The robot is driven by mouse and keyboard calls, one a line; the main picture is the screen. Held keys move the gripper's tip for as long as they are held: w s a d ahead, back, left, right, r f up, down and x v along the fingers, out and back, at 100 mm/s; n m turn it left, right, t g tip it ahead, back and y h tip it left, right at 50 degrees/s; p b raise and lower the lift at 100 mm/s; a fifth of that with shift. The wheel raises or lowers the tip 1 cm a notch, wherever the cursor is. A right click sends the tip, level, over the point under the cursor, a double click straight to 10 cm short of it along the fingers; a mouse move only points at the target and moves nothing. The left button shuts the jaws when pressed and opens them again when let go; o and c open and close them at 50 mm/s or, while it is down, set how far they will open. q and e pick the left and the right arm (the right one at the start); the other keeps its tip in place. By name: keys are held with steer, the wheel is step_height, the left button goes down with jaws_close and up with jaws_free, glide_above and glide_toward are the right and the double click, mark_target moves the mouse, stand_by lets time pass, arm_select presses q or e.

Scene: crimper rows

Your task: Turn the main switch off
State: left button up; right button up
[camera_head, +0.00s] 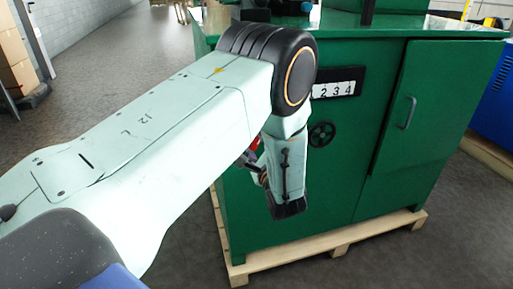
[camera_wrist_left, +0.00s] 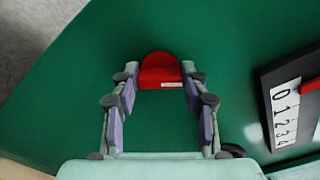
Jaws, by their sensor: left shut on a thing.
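The main switch is a red, round-topped handle (camera_wrist_left: 160,70) with a small pale label on its lower edge, on the green cabinet face. In the left wrist view, the fingers of my left gripper (camera_wrist_left: 160,78) are on either side of it, tips against its edges, shut on it. In the head view, my left gripper (camera_head: 256,163) is at the cabinet's near left side, mostly hidden by my own arm. Only a sliver of red shows there. The switch's markings cannot be read. My right gripper is not in view.
The green cabinet (camera_head: 345,195) stands on a wooden pallet (camera_head: 380,232). Its front has a numbered scale (camera_head: 338,89), a dark handwheel (camera_head: 321,134) and a door handle (camera_head: 408,112). The scale, with a red pointer, also shows in the wrist view (camera_wrist_left: 286,112).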

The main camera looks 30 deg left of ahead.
arm_select(q)
steer(key=n+b, duration=0.2)
steer(key=n, duration=0.4)
steer(key=shift+f+b, duration=0.1)
steer(key=shift+b, duration=0.2)
steer(key=shift+n, duration=0.3)
steer(key=o, duration=1.2)
steer(key=shift+c, duration=0.2)
steer(key=v, duration=0.7)
steer(key=shift+s+d, duration=0.15)
steer(key=shift+s, duration=0.05)
